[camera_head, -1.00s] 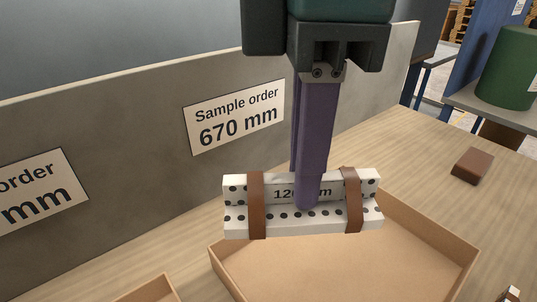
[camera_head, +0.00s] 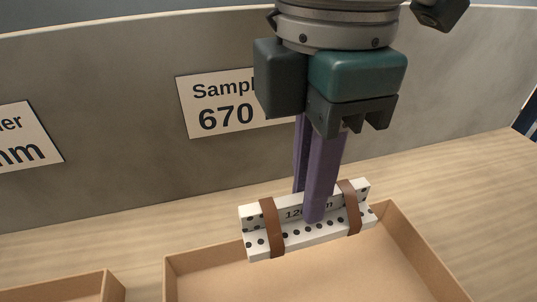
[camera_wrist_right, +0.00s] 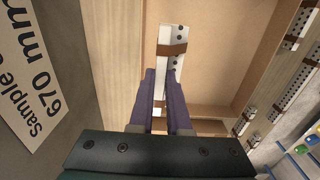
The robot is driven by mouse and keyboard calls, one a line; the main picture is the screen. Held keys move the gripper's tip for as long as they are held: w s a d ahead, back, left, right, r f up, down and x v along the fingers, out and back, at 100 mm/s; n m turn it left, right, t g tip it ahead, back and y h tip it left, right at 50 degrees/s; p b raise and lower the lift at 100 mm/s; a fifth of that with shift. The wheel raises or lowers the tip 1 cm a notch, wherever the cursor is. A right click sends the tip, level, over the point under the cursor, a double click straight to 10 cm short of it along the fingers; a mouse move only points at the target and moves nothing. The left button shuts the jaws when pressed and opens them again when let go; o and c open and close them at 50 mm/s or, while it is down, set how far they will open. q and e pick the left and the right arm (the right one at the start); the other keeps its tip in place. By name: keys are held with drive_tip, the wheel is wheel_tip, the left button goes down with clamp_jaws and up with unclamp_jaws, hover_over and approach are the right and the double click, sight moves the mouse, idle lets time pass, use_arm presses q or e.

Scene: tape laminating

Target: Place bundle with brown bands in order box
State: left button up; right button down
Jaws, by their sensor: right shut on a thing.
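The bundle (camera_head: 297,228) is white with black dots and two brown bands, and its label is partly hidden by a finger. My right gripper (camera_head: 308,205), with purple fingers, is shut on the bundle near its middle. It holds the bundle over the back edge of a tan open box (camera_head: 405,240) in the head view. The bundle (camera_wrist_right: 171,62) also shows beyond the fingers in the right wrist view, over the box. I cannot tell whether the bundle touches the box. My left gripper is not in view.
A grey panel (camera_head: 120,95) stands behind the table, with a "670 mm" sign (camera_head: 215,108). Another tan box (camera_head: 75,287) is at the lower left. In the right wrist view, several white dotted strips (camera_wrist_right: 300,80) lie at the right. The table is bare right of the box.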

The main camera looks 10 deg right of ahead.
use_arm(q)
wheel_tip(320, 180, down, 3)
drive_tip(key=b, duration=0.2)
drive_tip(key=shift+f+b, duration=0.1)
drive_tip(key=shift+b, duration=0.2)
use_arm(e)
wheel_tip(320, 180, down, 11)
drive_tip(key=shift+d+f, duration=0.1)
drive_tip(key=c, duration=0.9)
unclamp_jaws()
